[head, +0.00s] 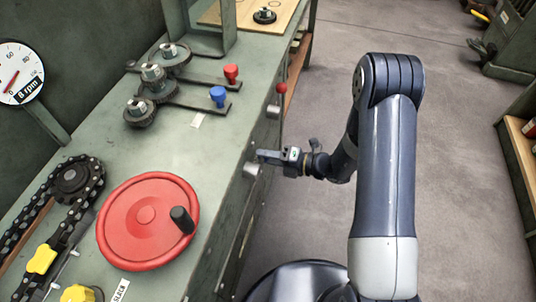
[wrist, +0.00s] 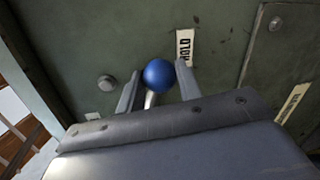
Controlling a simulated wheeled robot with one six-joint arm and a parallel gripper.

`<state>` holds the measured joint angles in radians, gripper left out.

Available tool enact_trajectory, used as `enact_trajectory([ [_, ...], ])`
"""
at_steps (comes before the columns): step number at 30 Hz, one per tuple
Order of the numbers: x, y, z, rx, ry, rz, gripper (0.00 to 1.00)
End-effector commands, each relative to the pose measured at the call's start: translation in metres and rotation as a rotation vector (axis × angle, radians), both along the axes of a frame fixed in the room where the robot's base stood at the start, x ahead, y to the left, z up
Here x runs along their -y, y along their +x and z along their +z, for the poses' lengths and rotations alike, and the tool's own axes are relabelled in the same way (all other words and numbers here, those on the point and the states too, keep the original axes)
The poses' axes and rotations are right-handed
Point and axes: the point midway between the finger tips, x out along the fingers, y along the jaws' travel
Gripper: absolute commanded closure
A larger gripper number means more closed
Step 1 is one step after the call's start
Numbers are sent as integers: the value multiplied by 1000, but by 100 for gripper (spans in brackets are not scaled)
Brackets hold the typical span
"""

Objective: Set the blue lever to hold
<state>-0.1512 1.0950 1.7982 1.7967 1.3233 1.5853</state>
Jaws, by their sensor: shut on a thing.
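The blue lever shows in the wrist view as a round blue knob (wrist: 158,75) on a short pale metal shaft (wrist: 150,99). My gripper (wrist: 157,80) has one finger on each side of the knob and is shut on it. A white label reading HOLD (wrist: 184,46) is on the green panel, just above and right of the knob. In the head view my gripper (head: 264,156) is at the side face of the green bench, and the blue lever's knob cannot be made out there.
A lever with a red knob (head: 281,88) stands farther along the bench side. On the bench top are a red handwheel (head: 145,215), a chain drive (head: 75,180), gears (head: 141,110), and smaller red and blue knobs (head: 218,96). Open floor (head: 310,215) lies right of the bench.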

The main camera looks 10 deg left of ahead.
Motion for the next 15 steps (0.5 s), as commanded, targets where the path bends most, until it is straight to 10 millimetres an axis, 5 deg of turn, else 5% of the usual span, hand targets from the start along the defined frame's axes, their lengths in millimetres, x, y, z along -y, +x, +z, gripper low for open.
enact_trajectory([
  [8, 1, 0, -2, -5, -4, -4, 100],
  [9, 1, 0, -2, -5, -4, -4, 64],
  [15, 0, 0, -1, -3, -3, -2, 47],
])
